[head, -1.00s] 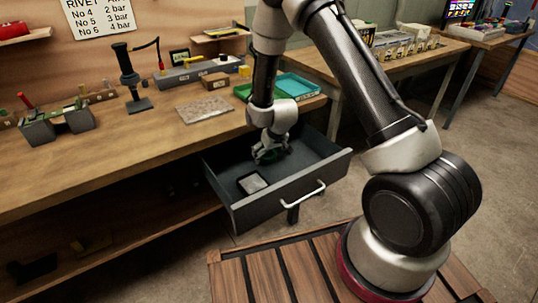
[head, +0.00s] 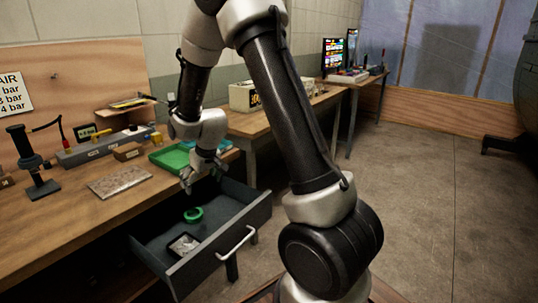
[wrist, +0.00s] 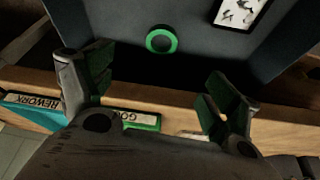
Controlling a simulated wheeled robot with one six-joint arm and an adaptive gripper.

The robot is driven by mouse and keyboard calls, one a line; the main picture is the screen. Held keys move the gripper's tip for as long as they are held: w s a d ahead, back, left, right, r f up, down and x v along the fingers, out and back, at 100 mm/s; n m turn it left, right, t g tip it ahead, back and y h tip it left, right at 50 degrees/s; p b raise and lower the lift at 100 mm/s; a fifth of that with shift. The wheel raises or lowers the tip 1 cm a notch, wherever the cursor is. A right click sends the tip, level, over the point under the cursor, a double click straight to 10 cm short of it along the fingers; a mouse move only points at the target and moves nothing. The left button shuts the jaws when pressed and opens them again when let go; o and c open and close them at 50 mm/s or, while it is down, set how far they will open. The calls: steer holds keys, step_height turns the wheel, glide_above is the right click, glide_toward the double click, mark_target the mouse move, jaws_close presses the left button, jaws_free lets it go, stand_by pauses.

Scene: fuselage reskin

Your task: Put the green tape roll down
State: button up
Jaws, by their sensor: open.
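The green tape roll (head: 193,215) lies flat on the floor of the open grey drawer (head: 205,262). In the wrist view the green tape roll (wrist: 161,39) sits beyond my fingertips, apart from them. My gripper (head: 188,180) is above the back of the drawer, raised clear of the roll. In the wrist view my gripper (wrist: 155,85) has its fingers spread wide with nothing between them.
A small framed tray with pale pieces (head: 183,245) lies in the drawer in front of the roll. Green and blue trays (head: 172,157) stand on the workbench (head: 75,215) above the drawer. The drawer's handle (head: 237,244) sticks out in front.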

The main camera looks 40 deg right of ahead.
steer(key=s+d+r, duration=0.2)
steer(key=s+r, duration=0.5)
steer(key=r, duration=0.2)
steer(key=s+d+r, duration=0.3)
steer(key=s+r, duration=0.4)
steer(key=r, duration=0.1)
steer(key=s+d+r+m, duration=0.1)
steer(key=s+r, duration=0.1)
steer(key=s, duration=0.7)
steer(key=s+d+r+m+h, duration=0.1)
steer(key=s+d+r, duration=0.1)
steer(key=s, duration=0.7)
steer(key=shift+s+d+r, duration=0.25)
steer(key=shift+s+r, duration=0.05)
steer(key=shift+r, duration=0.35)
steer(key=shift+c, duration=0.3)
